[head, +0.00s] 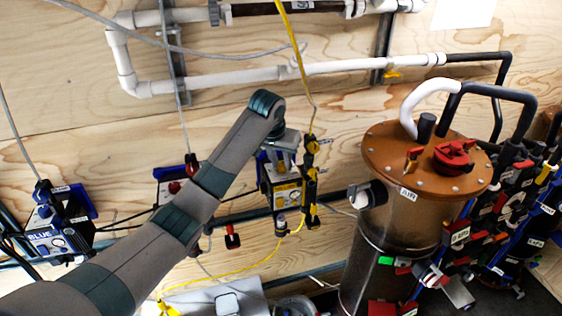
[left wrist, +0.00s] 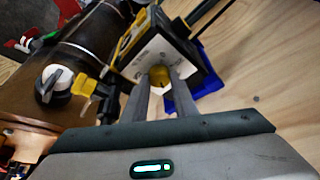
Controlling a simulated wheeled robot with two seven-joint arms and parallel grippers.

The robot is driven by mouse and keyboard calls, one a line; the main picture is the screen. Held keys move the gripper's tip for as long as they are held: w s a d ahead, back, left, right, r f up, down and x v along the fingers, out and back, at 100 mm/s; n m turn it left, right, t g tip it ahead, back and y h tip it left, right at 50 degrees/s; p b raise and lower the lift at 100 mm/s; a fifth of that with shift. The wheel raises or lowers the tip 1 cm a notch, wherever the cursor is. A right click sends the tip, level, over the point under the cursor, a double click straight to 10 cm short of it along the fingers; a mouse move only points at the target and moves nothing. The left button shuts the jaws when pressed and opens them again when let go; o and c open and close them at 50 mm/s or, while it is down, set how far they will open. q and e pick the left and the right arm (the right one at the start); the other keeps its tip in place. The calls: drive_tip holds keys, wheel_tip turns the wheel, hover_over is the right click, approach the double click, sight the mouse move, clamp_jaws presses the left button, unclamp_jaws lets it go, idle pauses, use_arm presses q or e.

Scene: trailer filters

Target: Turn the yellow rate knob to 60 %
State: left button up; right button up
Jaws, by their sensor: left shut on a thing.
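The yellow rate knob (left wrist: 161,77) is on the white front plate (left wrist: 147,57) of the yellow pump box, in the left wrist view. My left gripper (left wrist: 160,84) has one finger on each side of the knob and is shut on it. In the head view my left gripper (head: 284,148) is at the top of the yellow pump box (head: 287,194), which hangs on the wooden wall. The knob is hidden there behind my gripper. The knob's pointer and scale are too small to read. My right gripper is not in view.
A blue pump box (head: 47,240) is at the far left, and a red one (head: 174,186) is behind my left arm. A brown-lidded tank (head: 425,160) with hoses and valves stands to the right. White pipes (head: 215,80) run along the wall above.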

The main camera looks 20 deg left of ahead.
use_arm(q)
drive_tip(key=shift+r, duration=0.15)
drive_tip(key=o, duration=1)
drive_tip(key=shift+o, duration=0.2)
drive_tip(key=shift+s+r+b, duration=0.15)
drive_tip(key=shift+r+b, duration=0.2)
drive_tip(key=shift+r, duration=0.05)
drive_tip(key=b+v, duration=0.1)
drive_tip(key=v, duration=1.5)
drive_tip(key=shift+r+b, duration=0.2)
drive_tip(key=shift+b, duration=0.2)
drive_tip(key=shift+d, duration=0.1)
